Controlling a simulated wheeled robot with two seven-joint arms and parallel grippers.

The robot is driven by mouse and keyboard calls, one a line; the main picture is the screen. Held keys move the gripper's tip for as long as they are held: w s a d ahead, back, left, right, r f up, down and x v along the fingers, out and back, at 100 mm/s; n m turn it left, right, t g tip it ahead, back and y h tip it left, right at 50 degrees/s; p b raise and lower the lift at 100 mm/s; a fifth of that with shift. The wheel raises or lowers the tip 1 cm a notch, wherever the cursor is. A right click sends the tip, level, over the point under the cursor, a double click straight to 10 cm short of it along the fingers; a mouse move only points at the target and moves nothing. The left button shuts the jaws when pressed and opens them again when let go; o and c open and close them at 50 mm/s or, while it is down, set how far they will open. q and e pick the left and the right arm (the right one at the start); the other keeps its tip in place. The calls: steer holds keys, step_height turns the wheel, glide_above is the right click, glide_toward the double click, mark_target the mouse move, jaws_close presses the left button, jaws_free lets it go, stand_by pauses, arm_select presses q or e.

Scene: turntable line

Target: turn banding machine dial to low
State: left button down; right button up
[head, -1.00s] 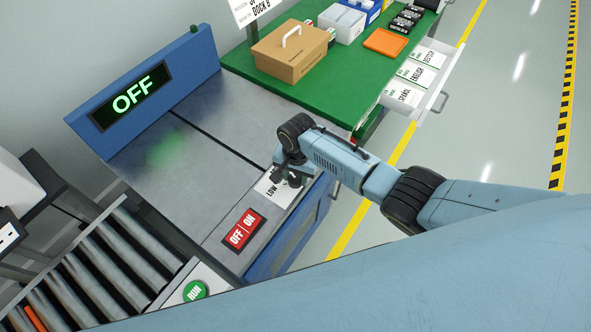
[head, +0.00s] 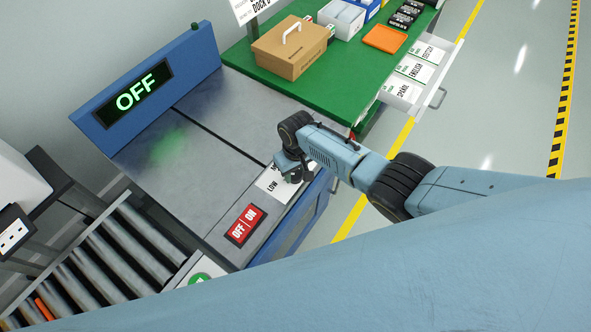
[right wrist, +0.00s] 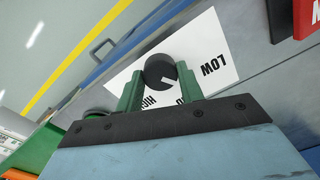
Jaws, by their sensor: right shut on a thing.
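The banding machine dial (right wrist: 158,68) is a round black knob with a white pointer mark. In the right wrist view the mark slants down and right, between the LOW print and the partly hidden prints. In the head view the gripper (head: 292,176) hides most of the dial. My left gripper is not in view.
A red OFF/ON switch (head: 244,224) is beside the label on the machine's grey top (head: 215,125). A display (head: 135,94) reads OFF. A green table (head: 345,80) with a cardboard box (head: 291,50) stands beyond. A roller conveyor (head: 125,250) lies at left.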

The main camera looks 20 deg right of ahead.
mark_target(296, 174)
steer(key=shift+n, duration=1.2)
steer(key=o, duration=1)
steer(key=shift+r, duration=0.1)
steer(key=shift+r+p, duration=0.3)
step_height(296, 174, up, 13)
steer(key=p, duration=0.3)
steer(key=shift+d+f+p, duration=0.15)
steer(key=shift+f+p, duration=0.05)
steer(key=shift+p, duration=0.1)
